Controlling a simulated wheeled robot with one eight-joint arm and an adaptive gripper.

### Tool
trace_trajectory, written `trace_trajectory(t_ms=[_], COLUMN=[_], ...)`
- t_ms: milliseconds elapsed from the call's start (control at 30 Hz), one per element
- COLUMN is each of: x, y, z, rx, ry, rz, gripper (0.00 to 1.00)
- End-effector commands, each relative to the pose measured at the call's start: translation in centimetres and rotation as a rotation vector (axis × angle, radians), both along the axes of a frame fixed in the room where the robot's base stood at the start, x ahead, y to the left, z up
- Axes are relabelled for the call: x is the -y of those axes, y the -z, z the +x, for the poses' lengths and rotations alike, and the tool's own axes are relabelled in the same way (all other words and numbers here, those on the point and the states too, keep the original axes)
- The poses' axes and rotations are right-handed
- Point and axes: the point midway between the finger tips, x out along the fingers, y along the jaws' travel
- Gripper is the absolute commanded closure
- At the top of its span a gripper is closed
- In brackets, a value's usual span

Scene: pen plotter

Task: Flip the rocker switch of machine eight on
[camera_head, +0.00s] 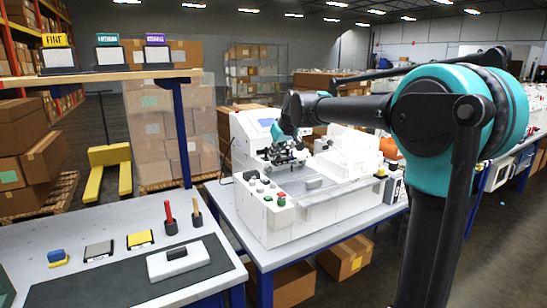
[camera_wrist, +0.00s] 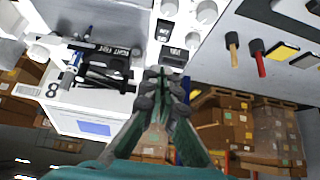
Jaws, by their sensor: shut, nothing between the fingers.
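The white machine (camera_head: 300,215) stands on the middle table, with knobs and red and green buttons on its front panel. In the wrist view, a mark that looks like an 8 (camera_wrist: 52,89) is on its pale housing (camera_wrist: 85,122). A black rocker-like switch (camera_wrist: 164,30) sits on its panel, beside white knobs. My gripper (camera_wrist: 163,78) is shut and empty, with its tips near the panel and a second dark fitting (camera_wrist: 174,57) just beyond them. I cannot tell whether the tips touch, or which way the switch is tipped. In the head view my gripper (camera_head: 285,156) is above the machine's left part.
A grey table (camera_head: 120,225) at the left holds a dark mat, a white box with a black top (camera_head: 178,258), and red (camera_head: 169,215) and yellow (camera_head: 196,208) handled tools. Cartons (camera_head: 345,257) lie under the middle table. A shelf with labelled stands (camera_head: 108,55) is behind.

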Motion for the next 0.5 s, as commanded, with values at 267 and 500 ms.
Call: trace_trajectory(t_ms=[267,500], x=[-1.9,-2.2], y=[4.5,8.0], z=[2.7,3.2], rx=[0.0,0.0], ry=[-0.002,-0.001], rz=[0.0,0.0], gripper=[1.0,1.0])
